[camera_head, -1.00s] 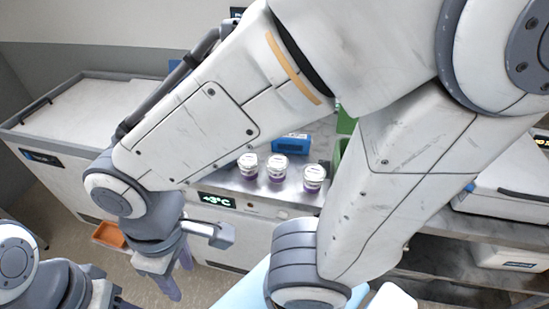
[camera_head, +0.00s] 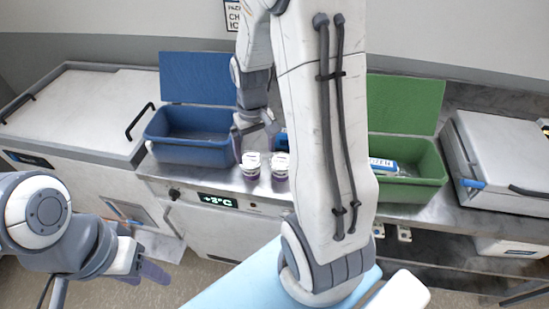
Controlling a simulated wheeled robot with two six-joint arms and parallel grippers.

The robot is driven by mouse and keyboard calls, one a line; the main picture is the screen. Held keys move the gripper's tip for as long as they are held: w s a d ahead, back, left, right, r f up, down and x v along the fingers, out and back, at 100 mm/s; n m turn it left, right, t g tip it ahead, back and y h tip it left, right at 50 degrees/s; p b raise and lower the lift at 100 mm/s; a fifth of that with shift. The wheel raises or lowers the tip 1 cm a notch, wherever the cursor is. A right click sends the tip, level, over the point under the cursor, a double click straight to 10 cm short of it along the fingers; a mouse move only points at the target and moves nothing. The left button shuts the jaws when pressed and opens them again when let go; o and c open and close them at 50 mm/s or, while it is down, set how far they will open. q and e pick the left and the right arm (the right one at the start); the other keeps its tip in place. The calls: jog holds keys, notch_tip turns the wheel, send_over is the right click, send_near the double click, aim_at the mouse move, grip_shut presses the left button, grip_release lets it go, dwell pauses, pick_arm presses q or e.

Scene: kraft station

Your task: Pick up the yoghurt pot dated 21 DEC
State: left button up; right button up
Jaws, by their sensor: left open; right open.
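Two yoghurt pots with white lids and purple bodies stand on the steel counter: a left pot (camera_head: 251,167) and a right pot (camera_head: 280,167). Any date on their lids is too small to read. A third pot, seen earlier to their right, is hidden by my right arm. My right gripper (camera_head: 254,139) is open and empty, just above and behind the left pot as seen here, fingers downward. I cannot tell whether it touches a pot. My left gripper (camera_head: 149,270) is open and empty at the lower left, in front of the counter and away from the pots.
An open blue bin (camera_head: 190,150) stands left of the pots. An open green bin (camera_head: 420,185) at the right holds a pack (camera_head: 382,166). A blue item (camera_head: 281,141) shows behind the pots. A white lidded chest (camera_head: 75,105) stands left, a grey-lidded box (camera_head: 515,150) right.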

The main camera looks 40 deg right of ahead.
jog(key=m, duration=0.2)
send_over(281, 161)
notch_tip(281, 161, down, 3)
jog(key=shift+w+r, duration=0.1)
notch_tip(281, 161, down, 5)
jog(key=shift+d+r+p, duration=0.1)
jog(key=shift+r+p, duration=0.1)
jog(key=shift+p, duration=0.3)
jog(key=shift+f+p, duration=0.45)
jog(key=shift+f, duration=2.5)
jog(key=shift+c, duration=0.3)
jog(key=c, duration=1)
jog(key=shift+c, duration=0.6)
jog(key=shift+r, duration=0.15)
